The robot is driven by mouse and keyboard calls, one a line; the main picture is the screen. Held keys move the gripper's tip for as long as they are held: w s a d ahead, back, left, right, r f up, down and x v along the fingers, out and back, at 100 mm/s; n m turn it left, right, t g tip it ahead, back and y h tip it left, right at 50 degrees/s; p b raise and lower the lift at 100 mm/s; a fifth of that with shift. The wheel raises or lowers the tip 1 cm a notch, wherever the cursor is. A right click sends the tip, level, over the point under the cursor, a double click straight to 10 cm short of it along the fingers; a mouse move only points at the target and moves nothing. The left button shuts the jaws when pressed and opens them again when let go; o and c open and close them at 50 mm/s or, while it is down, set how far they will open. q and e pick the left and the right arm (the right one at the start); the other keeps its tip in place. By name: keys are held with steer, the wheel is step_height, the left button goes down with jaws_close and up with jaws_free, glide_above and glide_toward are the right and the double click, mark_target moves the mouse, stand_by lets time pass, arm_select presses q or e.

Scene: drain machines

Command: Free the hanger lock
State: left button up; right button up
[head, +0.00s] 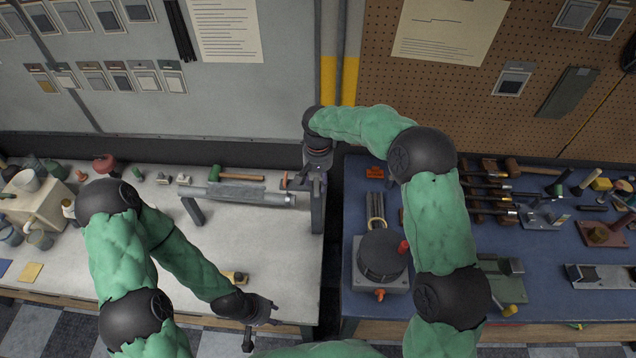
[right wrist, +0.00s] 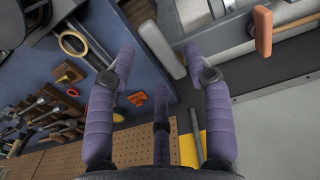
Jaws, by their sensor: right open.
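A long grey metal cylinder (head: 240,195) lies level above the white bench, with a grey upright stand (head: 318,208) at its right end. A small orange handle (head: 284,180) shows beside that end; a larger view of an orange grip (right wrist: 263,30) is at upper right in the right wrist view. I cannot tell which part is the hanger lock. My right gripper (head: 312,182) is above the stand, pointing down. In the wrist view its fingers (right wrist: 160,55) are apart, with a pale rounded bar between them in the picture; the orange grip is outside them. My left gripper (head: 262,322) has spread fingers at the white bench's front edge.
A green-and-wood hammer (head: 238,174) lies behind the cylinder. The blue bench at right holds a dark round machine (head: 381,257), an orange tag (head: 375,172) and several tools. A dark gap separates the benches. The white bench's middle is mostly clear.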

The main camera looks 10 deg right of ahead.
mark_target(318, 187)
step_height(318, 187, up, 10)
stand_by(0.4)
steer(key=shift+f, duration=0.1)
